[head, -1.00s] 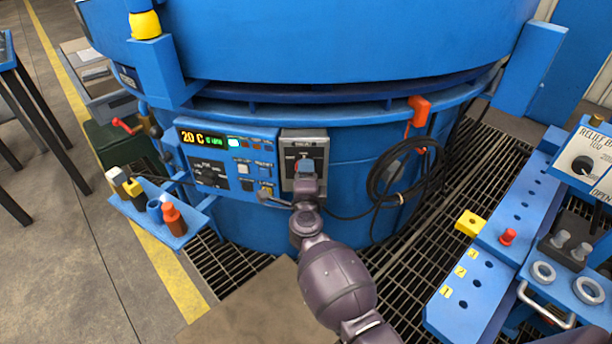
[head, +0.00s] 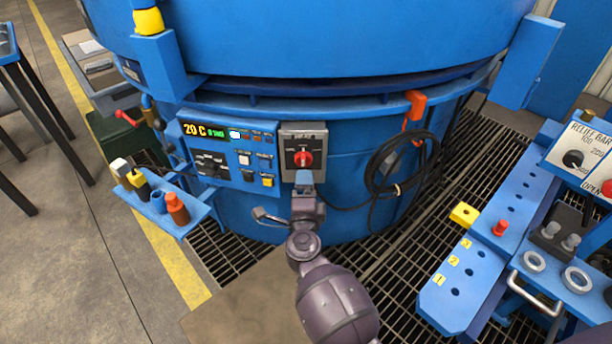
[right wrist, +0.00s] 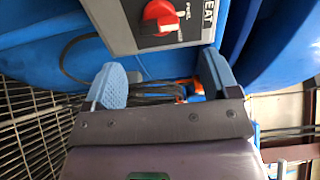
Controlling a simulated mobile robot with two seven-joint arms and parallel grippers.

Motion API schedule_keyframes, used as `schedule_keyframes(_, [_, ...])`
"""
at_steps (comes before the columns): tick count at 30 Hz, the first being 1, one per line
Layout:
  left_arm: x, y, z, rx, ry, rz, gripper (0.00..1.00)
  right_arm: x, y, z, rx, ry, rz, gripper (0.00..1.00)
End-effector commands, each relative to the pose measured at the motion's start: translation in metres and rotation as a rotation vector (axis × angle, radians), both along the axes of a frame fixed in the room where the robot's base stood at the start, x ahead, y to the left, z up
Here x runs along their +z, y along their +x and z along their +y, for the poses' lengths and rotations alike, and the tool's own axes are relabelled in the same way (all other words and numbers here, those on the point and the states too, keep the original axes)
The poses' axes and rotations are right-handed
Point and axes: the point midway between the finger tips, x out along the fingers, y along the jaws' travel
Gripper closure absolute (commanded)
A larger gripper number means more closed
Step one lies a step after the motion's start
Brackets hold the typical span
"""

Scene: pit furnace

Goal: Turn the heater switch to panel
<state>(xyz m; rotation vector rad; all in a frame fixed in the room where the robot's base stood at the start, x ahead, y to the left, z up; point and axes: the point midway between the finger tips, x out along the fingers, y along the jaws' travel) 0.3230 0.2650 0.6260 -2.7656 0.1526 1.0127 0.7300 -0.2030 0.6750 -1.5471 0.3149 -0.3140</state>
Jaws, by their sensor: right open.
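The heater switch is a red knob (head: 303,158) on a grey plate (head: 316,134) on the blue furnace's front. In the right wrist view the red knob (right wrist: 158,16) and its grey plate (right wrist: 118,22) are at the top, with lettering partly cut off. I cannot tell which label the knob points to. My right gripper (head: 304,178) is just below the knob and apart from it. In the right wrist view the gripper (right wrist: 163,80) has its two blue fingers spread, with nothing between them. My left gripper is not in view.
The control panel (head: 222,178) with its 20 C display is left of the switch. A black cable coil (head: 385,178) hangs close on the right. A blue shelf (head: 190,220) with bottles projects at left, and a blue bench (head: 452,300) stands at right.

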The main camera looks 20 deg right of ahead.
Motion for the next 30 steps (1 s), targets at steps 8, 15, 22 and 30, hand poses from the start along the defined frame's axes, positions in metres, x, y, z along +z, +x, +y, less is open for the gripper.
schedule_keyframes(8, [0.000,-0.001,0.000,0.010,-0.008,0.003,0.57,0.001,-0.025,0.010,-0.001,0.001,-0.001,0.19])
schedule_keyframes(15, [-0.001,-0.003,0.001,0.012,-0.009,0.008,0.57,0.000,-0.028,0.011,-0.001,0.000,0.000,0.19])
schedule_keyframes(22, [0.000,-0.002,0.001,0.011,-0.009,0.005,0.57,0.000,-0.028,0.011,-0.001,0.000,0.000,0.19])
schedule_keyframes(30, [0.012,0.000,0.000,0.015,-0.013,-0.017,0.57,0.031,-0.020,0.011,-0.001,-0.001,-0.038,0.19])
